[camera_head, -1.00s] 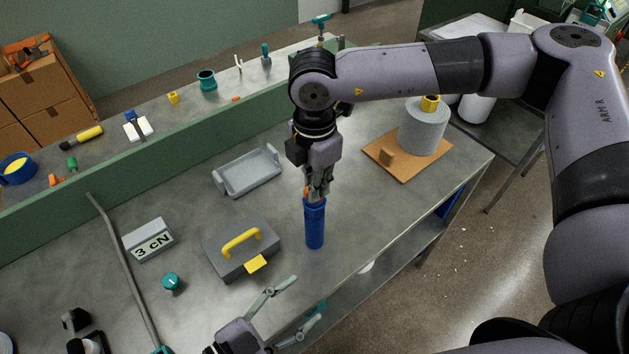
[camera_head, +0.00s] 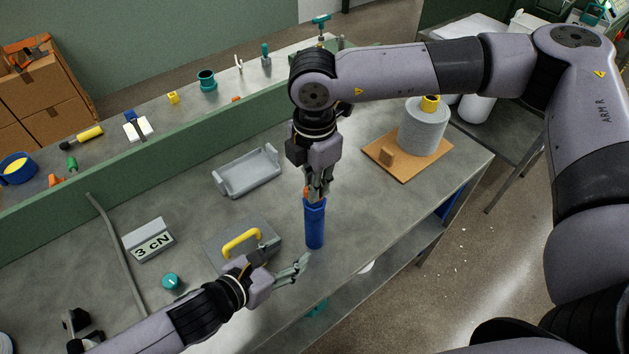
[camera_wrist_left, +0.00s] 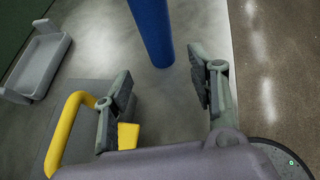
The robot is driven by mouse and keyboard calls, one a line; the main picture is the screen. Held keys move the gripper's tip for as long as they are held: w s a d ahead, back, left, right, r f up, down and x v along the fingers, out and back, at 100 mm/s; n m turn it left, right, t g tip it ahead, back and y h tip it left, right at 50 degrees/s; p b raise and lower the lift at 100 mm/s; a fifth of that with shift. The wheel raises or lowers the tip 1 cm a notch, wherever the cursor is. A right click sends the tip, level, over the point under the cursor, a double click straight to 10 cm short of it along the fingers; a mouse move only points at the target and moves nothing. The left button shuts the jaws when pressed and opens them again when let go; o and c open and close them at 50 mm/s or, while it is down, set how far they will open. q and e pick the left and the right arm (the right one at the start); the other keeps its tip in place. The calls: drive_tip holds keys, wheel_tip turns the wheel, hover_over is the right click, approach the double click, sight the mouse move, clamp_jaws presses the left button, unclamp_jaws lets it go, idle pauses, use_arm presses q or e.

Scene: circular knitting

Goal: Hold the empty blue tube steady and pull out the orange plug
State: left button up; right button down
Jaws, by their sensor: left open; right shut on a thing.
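The blue tube (camera_head: 314,226) stands upright on the metal table. In the left wrist view its lower part (camera_wrist_left: 152,30) shows ahead of the finger gap. The orange plug (camera_head: 306,192) shows as a small patch at the tube's top, mostly hidden by my right gripper (camera_head: 317,190), which is shut on it from above. My left gripper (camera_head: 300,268) is open and empty, low at the tube's lower left. In the left wrist view its two fingers (camera_wrist_left: 160,90) are spread, with the tube beyond them and not between them.
A grey box with a yellow handle (camera_head: 241,240) lies close behind my left gripper. A grey tray (camera_head: 248,172), a 3 cN block (camera_head: 149,240) and a teal knob (camera_head: 171,282) are on the table. A grey spool (camera_head: 424,128) stands on a board at right. The table's front edge is close.

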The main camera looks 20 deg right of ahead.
sight(308, 238)
use_arm(q)
drive_tip(key=shift+x, duration=4.95)
drive_tip(key=shift+w, duration=0.1)
drive_tip(key=shift+c, duration=0.2)
drive_tip(key=c, duration=0.8)
drive_tip(key=o, duration=0.7)
drive_tip(key=shift+c, duration=0.2)
drive_tip(key=c, duration=0.6)
drive_tip(key=shift+c, duration=0.2)
